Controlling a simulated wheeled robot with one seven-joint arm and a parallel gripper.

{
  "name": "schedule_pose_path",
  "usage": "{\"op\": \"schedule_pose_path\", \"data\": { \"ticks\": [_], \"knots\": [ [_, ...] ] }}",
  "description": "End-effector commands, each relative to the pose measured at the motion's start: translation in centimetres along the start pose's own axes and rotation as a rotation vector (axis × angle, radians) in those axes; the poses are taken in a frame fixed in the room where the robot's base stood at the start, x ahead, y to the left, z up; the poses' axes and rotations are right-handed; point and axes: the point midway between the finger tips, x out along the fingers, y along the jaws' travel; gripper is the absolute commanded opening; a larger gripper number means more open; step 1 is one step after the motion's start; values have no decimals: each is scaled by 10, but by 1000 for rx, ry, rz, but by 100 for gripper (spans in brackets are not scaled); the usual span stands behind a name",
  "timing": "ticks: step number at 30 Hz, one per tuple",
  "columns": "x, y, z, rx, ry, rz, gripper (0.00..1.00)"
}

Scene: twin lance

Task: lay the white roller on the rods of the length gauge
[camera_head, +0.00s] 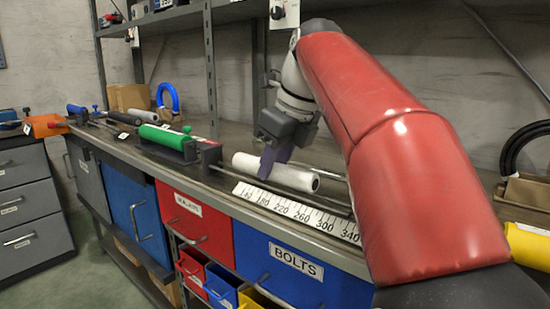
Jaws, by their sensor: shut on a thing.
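The white roller (294,178) is a smooth cylinder in the middle of the view, over the length gauge. My gripper (268,166) reaches down from above with purple fingers, shut on the roller near its middle. The near finger covers a strip of the roller; the far finger is hidden. The length gauge has a white number scale (302,213) along the bench's front edge and thin dark rods (332,205) behind it. The roller lies roughly along the rods, at or just above them; I cannot tell whether it touches them.
A green roller (167,137) sits in a dark holder to the left on the same bench (232,131). A blue ring (168,96) and cardboard boxes stand farther back. A grey shelf post (211,70) rises behind. Red and blue drawers (293,262) are below the bench edge.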

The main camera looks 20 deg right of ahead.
Motion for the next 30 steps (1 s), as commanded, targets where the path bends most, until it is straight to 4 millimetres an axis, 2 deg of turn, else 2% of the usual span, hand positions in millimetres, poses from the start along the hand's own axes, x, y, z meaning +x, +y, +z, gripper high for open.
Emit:
{"op": "schedule_pose_path", "data": {
  "ticks": [4, 14, 15, 20, 21, 30],
  "knots": [
    [6, 0, -3, 0, 0, 0, 1],
    [7, 0, -3, 0, 0, 0, 1],
    [7, 0, -3, 0, 0, 0, 33],
    [7, 0, -3, 0, 0, 0, 54],
    [7, 0, -3, 0, 0, 0, 57],
    [4, 0, -3, 0, 1, 0, 57]
  ]
}}
